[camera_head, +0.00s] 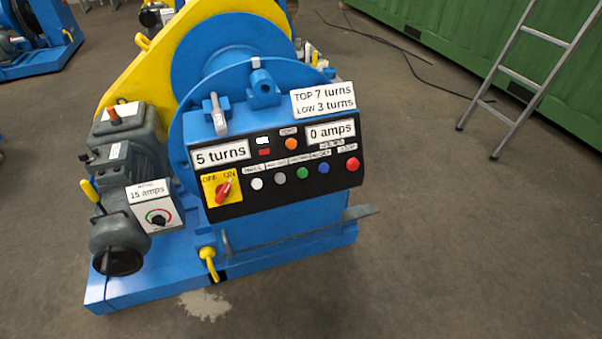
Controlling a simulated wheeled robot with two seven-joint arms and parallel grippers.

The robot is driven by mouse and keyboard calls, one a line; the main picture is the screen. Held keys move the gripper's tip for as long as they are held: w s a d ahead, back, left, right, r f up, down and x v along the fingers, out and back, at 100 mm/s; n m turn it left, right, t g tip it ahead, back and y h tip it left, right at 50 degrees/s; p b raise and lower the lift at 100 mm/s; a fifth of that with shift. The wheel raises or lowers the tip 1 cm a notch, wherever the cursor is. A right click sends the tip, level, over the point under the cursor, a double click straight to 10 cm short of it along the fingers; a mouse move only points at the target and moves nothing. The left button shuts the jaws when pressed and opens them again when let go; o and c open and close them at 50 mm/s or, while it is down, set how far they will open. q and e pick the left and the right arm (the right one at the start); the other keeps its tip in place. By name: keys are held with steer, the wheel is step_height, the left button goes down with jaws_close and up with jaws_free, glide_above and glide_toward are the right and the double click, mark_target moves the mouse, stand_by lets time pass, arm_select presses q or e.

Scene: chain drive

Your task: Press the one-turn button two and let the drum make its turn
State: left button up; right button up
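A black control panel (275,200) faces me on the blue winch machine. Its row has a white button (257,184), a grey button (280,178), a green button (302,173), a blue button (323,168) and a red button (352,164). Their labels are too small to read surely, so I cannot tell which is button two. The red switch (223,191) on a yellow plate points toward ON. The turns display (220,154) reads "5 turns"; the amps display (330,132) reads "0 amps". The blue drum (225,65) is behind the panel. Neither gripper shows.
A sign (323,99) reads "TOP 7 turns, LOW 3 turns". A grey motor (130,155) and a "15 amps" dial box (157,212) stand left of the panel. A ladder (525,80) leans near a green container (460,35).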

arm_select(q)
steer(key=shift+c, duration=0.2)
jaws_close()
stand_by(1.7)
